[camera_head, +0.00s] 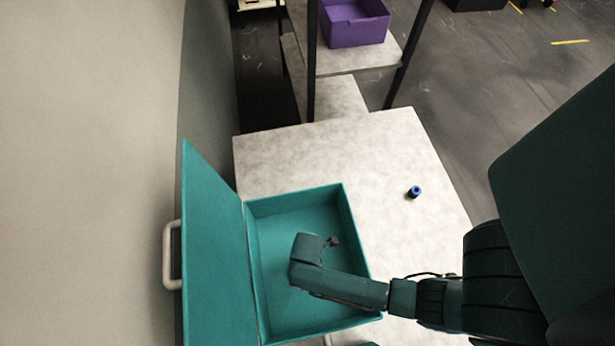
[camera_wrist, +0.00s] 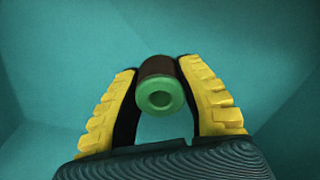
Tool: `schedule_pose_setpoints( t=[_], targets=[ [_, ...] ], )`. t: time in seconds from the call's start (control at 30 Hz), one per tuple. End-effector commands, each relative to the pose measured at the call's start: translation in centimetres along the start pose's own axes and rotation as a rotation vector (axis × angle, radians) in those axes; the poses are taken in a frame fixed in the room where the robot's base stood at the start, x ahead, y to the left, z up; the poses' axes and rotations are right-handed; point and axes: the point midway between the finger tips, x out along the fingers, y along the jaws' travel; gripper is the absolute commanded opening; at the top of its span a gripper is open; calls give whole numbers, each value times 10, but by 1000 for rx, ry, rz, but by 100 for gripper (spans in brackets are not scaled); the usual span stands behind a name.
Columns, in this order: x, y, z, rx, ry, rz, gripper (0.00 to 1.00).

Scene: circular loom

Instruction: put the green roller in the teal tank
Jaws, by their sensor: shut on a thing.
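The teal tank (camera_head: 350,222) stands open on the pale table, its lid (camera_head: 212,255) raised on the left side. My gripper (camera_head: 331,241) is over the inside of the tank in the head view. In the wrist view my gripper (camera_wrist: 160,88) has its yellow fingers closed on the green roller (camera_wrist: 160,98). The roller shows a green ring-shaped end with a hole and a dark brown body. Teal surfaces fill the background behind it. In the head view the roller cannot be made out. Its height above the tank floor cannot be told.
A small blue roller (camera_head: 414,192) stands on the pale table (camera_head: 290,158), right of the tank. A purple bin (camera_head: 355,28) sits on a shelf at the back. A pale wall is at the left. The table behind the tank is clear.

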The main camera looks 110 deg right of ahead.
Motion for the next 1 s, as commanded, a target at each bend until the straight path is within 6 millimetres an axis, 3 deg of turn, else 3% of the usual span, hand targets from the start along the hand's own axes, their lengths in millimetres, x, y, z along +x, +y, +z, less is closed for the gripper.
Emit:
schedule_pose_setpoints(
  t=[0.13, 0.87, 0.9, 1.0],
  targets=[
    [13, 0, 0, 0, 0, 1, 0],
    [21, 0, 0, 0, 0, 0, 0],
    [20, 0, 0, 0, 0, 1, 43],
    [20, 0, 0, 0, 0, 1, 62]
  ],
)
